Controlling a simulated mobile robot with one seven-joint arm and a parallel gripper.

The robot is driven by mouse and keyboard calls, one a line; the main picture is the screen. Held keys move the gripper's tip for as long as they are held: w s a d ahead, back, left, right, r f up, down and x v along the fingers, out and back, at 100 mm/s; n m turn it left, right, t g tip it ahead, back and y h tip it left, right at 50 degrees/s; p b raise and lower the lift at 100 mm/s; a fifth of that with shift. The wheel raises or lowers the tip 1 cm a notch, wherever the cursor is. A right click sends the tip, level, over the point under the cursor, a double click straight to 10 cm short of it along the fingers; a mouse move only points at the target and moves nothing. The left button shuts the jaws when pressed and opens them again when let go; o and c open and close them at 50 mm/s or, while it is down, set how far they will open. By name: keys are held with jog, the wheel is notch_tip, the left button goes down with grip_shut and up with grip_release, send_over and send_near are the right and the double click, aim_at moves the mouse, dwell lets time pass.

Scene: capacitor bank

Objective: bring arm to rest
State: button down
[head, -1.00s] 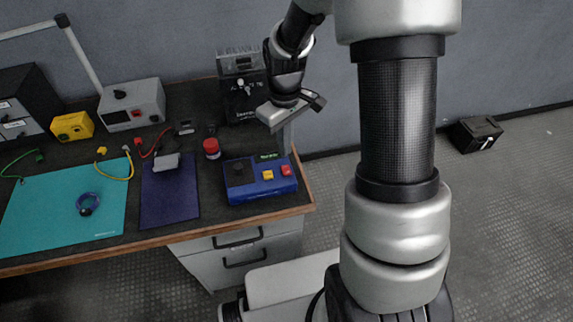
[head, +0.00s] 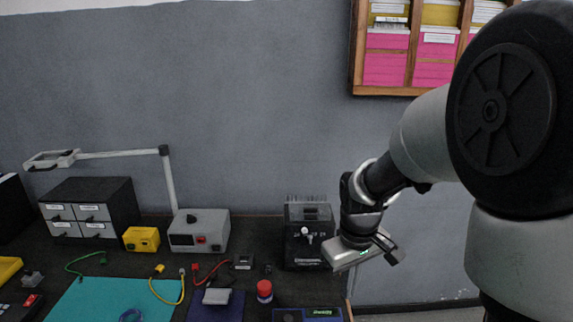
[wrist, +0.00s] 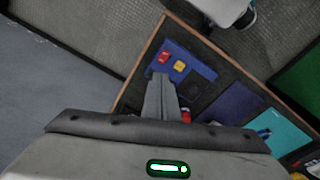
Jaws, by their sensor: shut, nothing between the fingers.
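My gripper (wrist: 161,80) is shut and empty in the wrist view, its closed fingers pointing down over the bench corner, in line with the blue box (wrist: 187,68) with red and yellow buttons. In the head view my gripper hangs at the bench's right end, to the right of the black device (head: 308,236) with a white knob. Its fingertips are hard to make out there. The blue box (head: 322,314) is cut off by the bottom edge of the head view.
The bench holds a red-capped jar (head: 264,290), a grey power supply (head: 199,231), a yellow box (head: 141,239), leads and a teal mat (head: 98,299). A lamp arm (head: 120,154) rises behind. A wooden wall shelf (head: 357,50) is at upper right. Floor lies right of the bench.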

jog(key=s+r+m+t, duration=0.4)
jog(key=s+r+m, duration=0.1)
jog(key=s+r, duration=1.05)
notch_tip(320, 180, up, 14)
jog(key=p, duration=1.5)
jog(key=shift+s+a+r, duration=0.25)
jog(key=shift+s, duration=0.05)
